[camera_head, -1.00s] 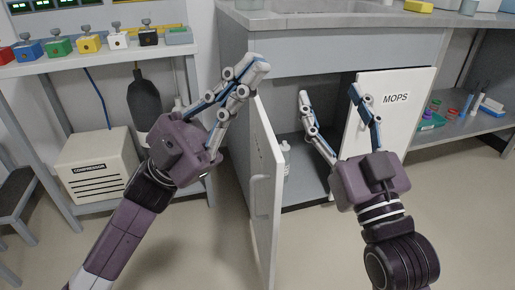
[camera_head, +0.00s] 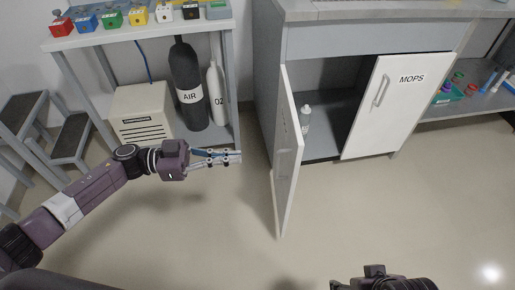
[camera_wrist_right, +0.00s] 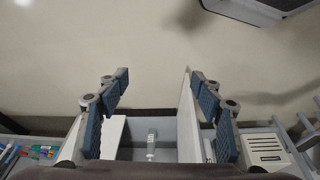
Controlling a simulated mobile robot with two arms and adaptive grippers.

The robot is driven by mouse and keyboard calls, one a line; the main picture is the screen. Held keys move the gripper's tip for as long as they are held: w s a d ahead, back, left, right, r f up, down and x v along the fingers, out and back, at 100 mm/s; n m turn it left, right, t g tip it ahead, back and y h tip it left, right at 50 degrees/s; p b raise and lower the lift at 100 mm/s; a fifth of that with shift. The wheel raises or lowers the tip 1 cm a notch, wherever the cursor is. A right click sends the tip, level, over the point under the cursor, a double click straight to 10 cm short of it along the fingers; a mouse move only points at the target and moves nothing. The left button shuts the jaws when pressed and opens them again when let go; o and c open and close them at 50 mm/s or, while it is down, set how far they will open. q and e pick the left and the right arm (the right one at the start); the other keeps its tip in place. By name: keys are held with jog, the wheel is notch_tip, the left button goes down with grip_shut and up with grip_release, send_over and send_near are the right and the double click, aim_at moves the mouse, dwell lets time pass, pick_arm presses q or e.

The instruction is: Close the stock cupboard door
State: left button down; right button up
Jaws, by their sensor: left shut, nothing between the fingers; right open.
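The cupboard's left white door (camera_head: 288,160) stands wide open, swung out towards me; any lettering on it is not readable. Inside the dark opening stands a white bottle (camera_head: 306,118). My left gripper (camera_head: 238,157) is shut and empty, left of the open door and apart from it. My right gripper's wrist part shows at the bottom edge of the head view, its fingers hidden. In the right wrist view my right gripper (camera_wrist_right: 158,78) is open. The open door's edge (camera_wrist_right: 187,118) and the bottle (camera_wrist_right: 151,142) show beyond and between its fingers; I see no contact.
The right door marked MOPS (camera_head: 385,105) is closed. To the left are a bench with coloured boxes, a compressor (camera_head: 142,117), AIR (camera_head: 190,95) and O2 (camera_head: 216,95) cylinders, and a step stool (camera_head: 70,140). The floor before the cupboard is clear.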

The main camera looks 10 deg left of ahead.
pick_arm(q)
send_near(295, 154)
jog(key=d, duration=0.4)
jog(key=w+d+b, duration=0.1)
jog(key=d, duration=0.1)
jog(key=shift+w+d+r, duration=0.1)
jog(key=shift+d, duration=0.35)
pick_arm(e)
jog(key=shift+t, duration=0.8)
jog(key=shift+w+a, duration=0.25)
jog(key=shift+w, duration=0.75)
jog(key=shift+w+a, duration=0.25)
jog(key=shift+w, duration=0.7)
jog(key=shift+s, duration=0.1)
